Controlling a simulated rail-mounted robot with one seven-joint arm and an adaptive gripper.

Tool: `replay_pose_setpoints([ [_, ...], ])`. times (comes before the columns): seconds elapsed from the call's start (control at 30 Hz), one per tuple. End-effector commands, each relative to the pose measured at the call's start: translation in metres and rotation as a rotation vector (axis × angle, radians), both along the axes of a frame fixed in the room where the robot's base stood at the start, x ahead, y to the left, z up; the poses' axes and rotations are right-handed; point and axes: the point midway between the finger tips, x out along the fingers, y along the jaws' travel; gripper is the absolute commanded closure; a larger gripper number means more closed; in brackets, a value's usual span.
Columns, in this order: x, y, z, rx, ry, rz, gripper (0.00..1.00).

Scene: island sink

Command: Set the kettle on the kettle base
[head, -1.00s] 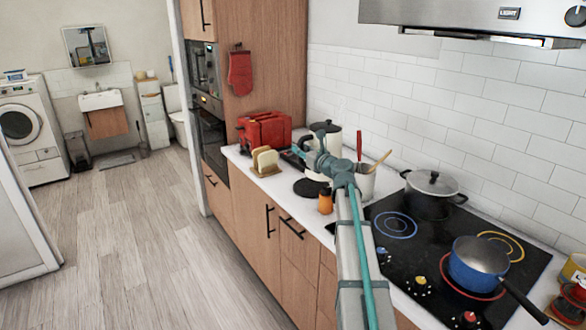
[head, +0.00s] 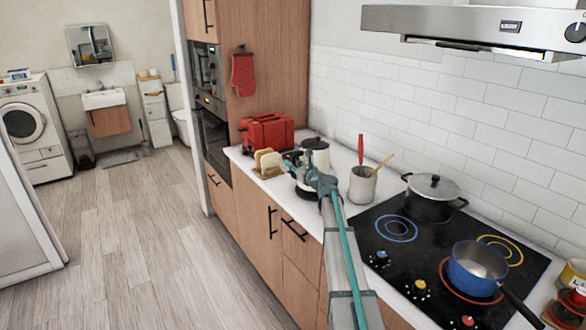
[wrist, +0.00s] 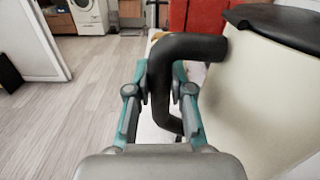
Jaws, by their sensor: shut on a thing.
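The cream kettle (head: 317,155) with a black lid and black handle is upright over the counter, behind my gripper in the head view. In the wrist view, its cream body (wrist: 255,95) fills the right side. My gripper (head: 300,168) is shut on the black kettle handle (wrist: 160,85), with a finger on each side of it. The dark round kettle base (head: 304,191) shows only as a sliver below the gripper and is mostly hidden. I cannot tell whether the kettle touches it.
A red toaster (head: 267,130) and a bread holder (head: 267,162) stand left of the kettle. A utensil pot (head: 363,185) stands to the right, before the hob (head: 405,255) with a black pot (head: 433,197) and a blue pan (head: 478,265).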

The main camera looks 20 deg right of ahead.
Motion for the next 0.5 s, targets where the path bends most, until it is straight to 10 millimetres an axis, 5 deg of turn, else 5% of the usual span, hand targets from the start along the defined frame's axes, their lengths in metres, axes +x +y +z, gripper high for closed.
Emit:
replay_pose_setpoints([
  [0.5, -0.001, 0.0, -0.019, -0.003, -0.002, 0.0, 1.0],
])
